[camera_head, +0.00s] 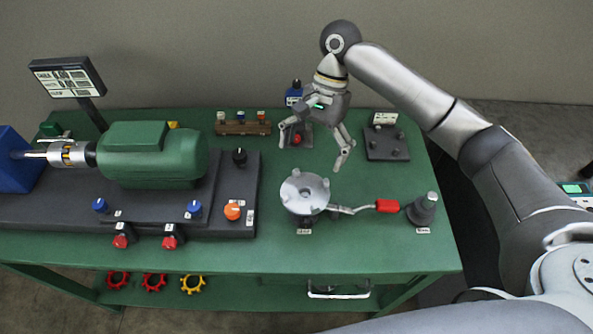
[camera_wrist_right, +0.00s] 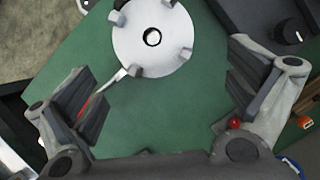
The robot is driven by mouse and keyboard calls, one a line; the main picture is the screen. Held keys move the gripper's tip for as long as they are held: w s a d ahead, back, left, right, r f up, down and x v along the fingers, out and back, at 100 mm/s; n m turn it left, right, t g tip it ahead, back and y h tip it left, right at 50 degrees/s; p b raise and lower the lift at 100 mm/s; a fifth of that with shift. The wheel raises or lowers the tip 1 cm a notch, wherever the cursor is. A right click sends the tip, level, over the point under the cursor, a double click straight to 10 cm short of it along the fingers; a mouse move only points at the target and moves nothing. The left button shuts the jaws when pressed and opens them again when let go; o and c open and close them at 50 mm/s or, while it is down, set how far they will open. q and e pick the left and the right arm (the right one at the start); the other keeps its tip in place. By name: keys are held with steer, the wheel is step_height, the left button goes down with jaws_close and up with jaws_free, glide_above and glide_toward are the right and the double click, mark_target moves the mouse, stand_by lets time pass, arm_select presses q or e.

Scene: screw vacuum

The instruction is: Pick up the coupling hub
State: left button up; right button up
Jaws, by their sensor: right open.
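The coupling hub appears to be the pale grey metal disc (camera_head: 304,187) with a centre hole and several raised jaws around its rim. It sits on a dark round base on the green table. In the right wrist view the hub (camera_wrist_right: 153,42) is at the top centre, between and beyond the fingers. My right gripper (camera_head: 314,148) is open and empty, pointing down, above and slightly behind the hub. Its spread fingers (camera_wrist_right: 166,92) touch nothing in the wrist view. My left gripper is not in view.
A red-handled lever (camera_head: 388,206) extends right from beside the hub towards a dark post (camera_head: 423,209). A green motor (camera_head: 152,155) and a control base with knobs and switches stand to the left. A small dark block (camera_head: 387,143) lies back right. Bare green table (camera_head: 350,245) is in front.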

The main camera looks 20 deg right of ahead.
mark_target(304, 196)
steer(key=shift+f, duration=0.15)
steer(key=shift+s+a+f, duration=0.2)
steer(key=shift+s+f, duration=0.2)
steer(key=shift+s, duration=0.2)
steer(key=s+f, duration=0.1)
steer(key=a+f, duration=0.1)
steer(key=shift+s+f+p, duration=0.3)
steer(key=shift+s, duration=0.1)
steer(key=shift+f, duration=0.35)
steer(key=p+x, duration=0.1)
steer(key=x, duration=0.3)
steer(key=shift+f, duration=0.15)
steer(key=shift+a+f, duration=0.15)
steer(key=shift+f, duration=0.15)
steer(key=shift+c, duration=0.3)
steer(key=c, duration=1)
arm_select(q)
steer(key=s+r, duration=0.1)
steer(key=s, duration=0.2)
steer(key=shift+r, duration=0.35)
arm_select(e)
steer(key=shift+c, duration=0.3)
